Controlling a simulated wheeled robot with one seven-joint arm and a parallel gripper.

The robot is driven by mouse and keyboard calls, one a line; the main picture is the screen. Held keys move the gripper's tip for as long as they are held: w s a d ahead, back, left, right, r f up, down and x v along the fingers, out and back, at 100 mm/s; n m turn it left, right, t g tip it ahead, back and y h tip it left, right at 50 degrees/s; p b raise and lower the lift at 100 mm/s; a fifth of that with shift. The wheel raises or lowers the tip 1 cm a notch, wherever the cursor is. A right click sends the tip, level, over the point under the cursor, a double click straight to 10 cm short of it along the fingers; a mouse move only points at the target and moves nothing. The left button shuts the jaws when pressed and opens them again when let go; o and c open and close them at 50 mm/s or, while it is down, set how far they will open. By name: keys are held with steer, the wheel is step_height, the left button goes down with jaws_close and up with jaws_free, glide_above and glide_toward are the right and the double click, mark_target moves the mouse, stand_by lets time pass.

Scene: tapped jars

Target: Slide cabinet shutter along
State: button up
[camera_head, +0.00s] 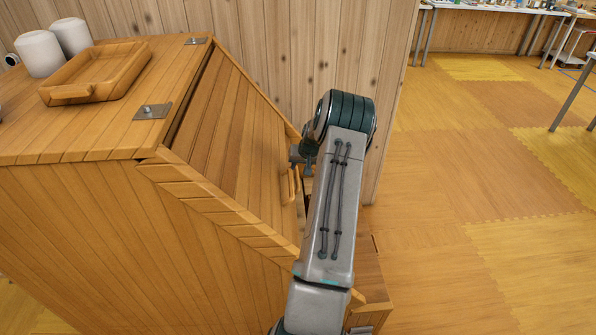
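The wooden cabinet (90,215) fills the left of the view. Its slanted plank shutter (225,125) faces right and runs down from the flat top. A small wooden handle (289,187) sits low on the shutter, close to my arm. My arm reaches up from the bottom and bends over beside the shutter. A small dark part of my gripper (301,157) shows just above the handle. Its fingertips are not clearly seen, so I cannot tell whether it is open or touches the handle. My arm hides the shutter's lower right edge.
On the cabinet top are a wooden tray (97,72) and two white jars (40,53) (72,36). Metal hinges (153,111) lie along the top's edge. A plank wall (330,45) stands behind. The floor (470,190) at right is open, with workbenches (500,9) farther back.

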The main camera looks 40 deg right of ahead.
mark_target(297, 174)
steer(key=shift+p+x, duration=0.4)
steer(key=shift+x, duration=2.4)
jaws_close()
steer(key=shift+f, duration=0.1)
